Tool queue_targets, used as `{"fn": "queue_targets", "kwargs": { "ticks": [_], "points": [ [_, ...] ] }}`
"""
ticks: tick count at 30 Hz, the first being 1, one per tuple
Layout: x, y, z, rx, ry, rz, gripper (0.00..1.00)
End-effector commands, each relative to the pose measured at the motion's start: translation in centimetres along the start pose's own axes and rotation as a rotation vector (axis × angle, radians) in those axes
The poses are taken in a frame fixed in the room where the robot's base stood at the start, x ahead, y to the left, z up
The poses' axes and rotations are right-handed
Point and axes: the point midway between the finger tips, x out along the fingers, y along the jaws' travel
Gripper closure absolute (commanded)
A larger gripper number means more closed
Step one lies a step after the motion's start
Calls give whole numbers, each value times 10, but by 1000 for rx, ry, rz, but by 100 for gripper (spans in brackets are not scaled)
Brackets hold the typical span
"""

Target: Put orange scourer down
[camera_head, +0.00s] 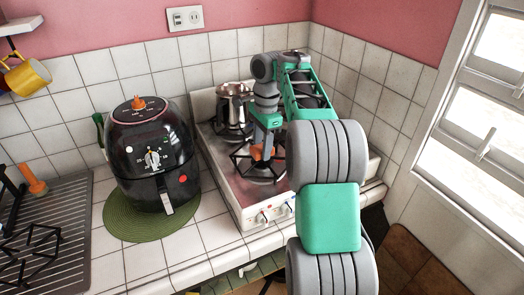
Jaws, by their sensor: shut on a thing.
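My gripper (266,143) points down over the white stove (228,188). It is shut on the orange scourer (258,153), a small orange patch low between the fingers. The scourer is just above or at the black burner grate (245,170); I cannot tell whether it touches it. My arm hides part of the stove's right side.
A metal moka pot (233,108) stands on the stove's back left. A black air fryer (150,160), with a small orange thing (138,103) on top, stands on a green round mat (120,222). A drying rack (62,225) is at the left. Tiled walls close off the back.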

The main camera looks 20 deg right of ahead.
Motion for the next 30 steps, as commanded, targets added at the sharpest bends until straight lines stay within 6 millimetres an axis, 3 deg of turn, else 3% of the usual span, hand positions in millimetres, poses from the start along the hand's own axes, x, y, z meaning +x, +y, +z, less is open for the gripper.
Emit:
{"fn": "queue_targets", "kwargs": {
  "ticks": [15, 16, 24, 30],
  "points": [
    [13, 0, -1, 1, -1, 3, 100],
    [13, 0, -1, 1, -2, 3, 59],
    [16, 1, -1, 1, -4, 7, 37],
    [16, 0, -1, 2, -5, 6, 37]
  ]
}}
